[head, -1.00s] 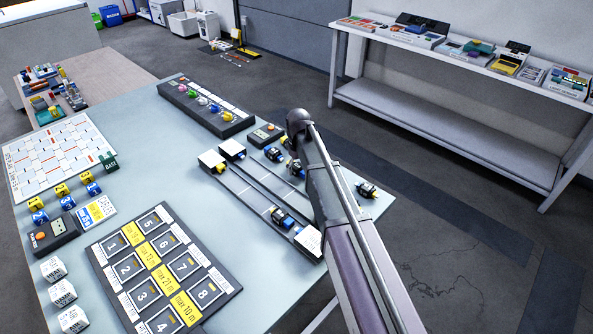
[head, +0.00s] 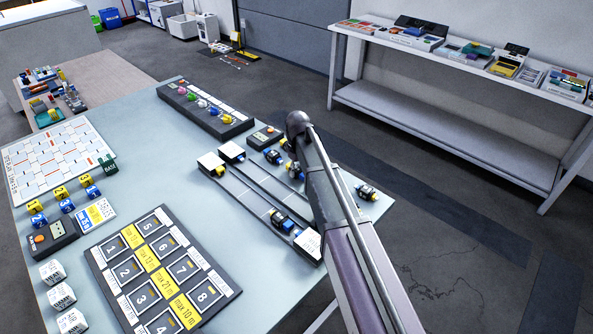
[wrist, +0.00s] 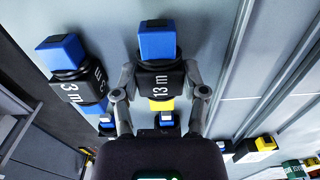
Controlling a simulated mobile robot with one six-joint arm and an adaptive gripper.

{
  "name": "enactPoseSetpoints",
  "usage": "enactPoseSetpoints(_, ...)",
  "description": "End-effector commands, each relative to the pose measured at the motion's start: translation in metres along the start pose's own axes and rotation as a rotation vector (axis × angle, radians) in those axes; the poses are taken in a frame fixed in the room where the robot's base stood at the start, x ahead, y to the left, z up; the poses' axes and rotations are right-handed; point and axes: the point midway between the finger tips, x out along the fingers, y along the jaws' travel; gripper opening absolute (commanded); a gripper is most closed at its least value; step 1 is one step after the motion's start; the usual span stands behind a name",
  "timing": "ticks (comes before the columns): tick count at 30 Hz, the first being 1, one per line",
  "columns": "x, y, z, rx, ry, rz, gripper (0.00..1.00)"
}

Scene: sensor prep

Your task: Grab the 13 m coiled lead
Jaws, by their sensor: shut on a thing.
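The 13 m coiled lead (wrist: 157,42) is in the upper middle of the wrist view. It has a blue plug end, a black body marked "13 m" and a yellow part below. The two fingers of my gripper (wrist: 160,88) lie on either side of its black body and are shut on it. A similar lead marked "3 m" (wrist: 68,58) stands close by on the left, apart from the fingers. In the head view my own arm hides the gripper, and I cannot tell there whether the lead is clear of the table.
More leads lie near, such as one at the table's right edge (head: 366,192). Long grey tracks (head: 255,195) with leads run beside my arm. A numbered board (head: 163,270) lies at the front of the table. A shelf bench (head: 440,125) stands at the right.

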Motion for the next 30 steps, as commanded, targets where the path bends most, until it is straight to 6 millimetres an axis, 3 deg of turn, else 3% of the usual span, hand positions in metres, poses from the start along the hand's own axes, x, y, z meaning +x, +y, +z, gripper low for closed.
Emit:
enactPoseSetpoints(8,-0.011,0.0,0.0,0.0,0.0,0.0,0.06)
enactPoseSetpoints(18,-0.04,0.0,0.0,-0.001,0.0,0.0,0.06)
enactPoseSetpoints(30,-0.044,-0.068,0.068,-0.002,0.0,0.0,0.06)
